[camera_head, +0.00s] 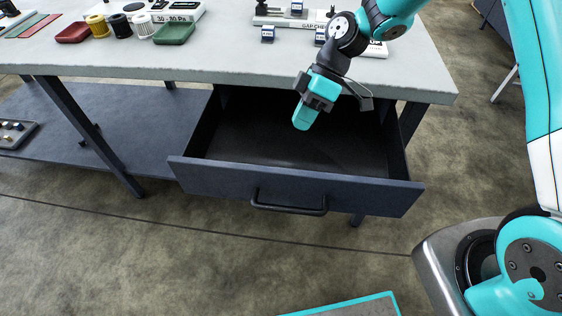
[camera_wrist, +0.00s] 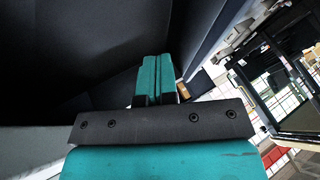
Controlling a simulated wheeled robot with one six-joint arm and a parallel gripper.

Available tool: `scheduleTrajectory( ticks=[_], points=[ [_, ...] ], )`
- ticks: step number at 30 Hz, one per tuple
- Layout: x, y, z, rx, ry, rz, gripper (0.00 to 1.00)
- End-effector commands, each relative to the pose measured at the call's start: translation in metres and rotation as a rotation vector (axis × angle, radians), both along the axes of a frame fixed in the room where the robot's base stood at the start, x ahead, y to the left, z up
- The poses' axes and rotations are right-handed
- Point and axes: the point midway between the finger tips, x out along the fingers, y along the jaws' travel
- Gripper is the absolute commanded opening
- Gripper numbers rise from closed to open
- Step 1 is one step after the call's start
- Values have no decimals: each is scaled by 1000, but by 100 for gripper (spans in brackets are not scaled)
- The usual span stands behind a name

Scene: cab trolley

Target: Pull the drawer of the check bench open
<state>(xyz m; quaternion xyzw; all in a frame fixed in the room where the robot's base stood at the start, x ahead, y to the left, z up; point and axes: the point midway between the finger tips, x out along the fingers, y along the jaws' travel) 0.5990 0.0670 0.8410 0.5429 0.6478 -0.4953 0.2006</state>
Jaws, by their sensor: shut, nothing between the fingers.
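The check bench (camera_head: 250,70) has a light grey top and dark legs. Its dark blue-grey drawer (camera_head: 230,180) stands pulled out toward me, and the inside that shows looks empty. The black bar handle (camera_head: 290,209) is on the drawer front, with nothing on it. My gripper (camera_head: 300,127) is teal, points downward and is over or inside the open drawer, behind the front panel and apart from the handle. In the wrist view the two fingers (camera_wrist: 154,78) are together with nothing between them. Dark drawer surfaces lie around them.
On the bench top are a red tray (camera_head: 73,33), a green tray (camera_head: 174,33), several spools (camera_head: 120,26) and a gauge stand (camera_head: 290,14). A lower shelf (camera_head: 60,130) holds a dark tray (camera_head: 15,133) at left. Floor before the drawer is clear.

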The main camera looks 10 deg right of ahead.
Motion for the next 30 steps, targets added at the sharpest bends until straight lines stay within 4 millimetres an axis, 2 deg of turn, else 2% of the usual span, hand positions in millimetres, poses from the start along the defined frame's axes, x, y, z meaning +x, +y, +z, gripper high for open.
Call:
scheduleTrajectory(
  ticks=[14, 18, 21, 30],
  points=[
    [-33, 48, -76, -3, 5, 2, 0],
    [-55, 54, -72, -3, 3, 0, 0],
    [-64, 57, -73, -3, 2, 0, 0],
    [-69, 58, -73, -3, 0, -1, 0]
  ],
)
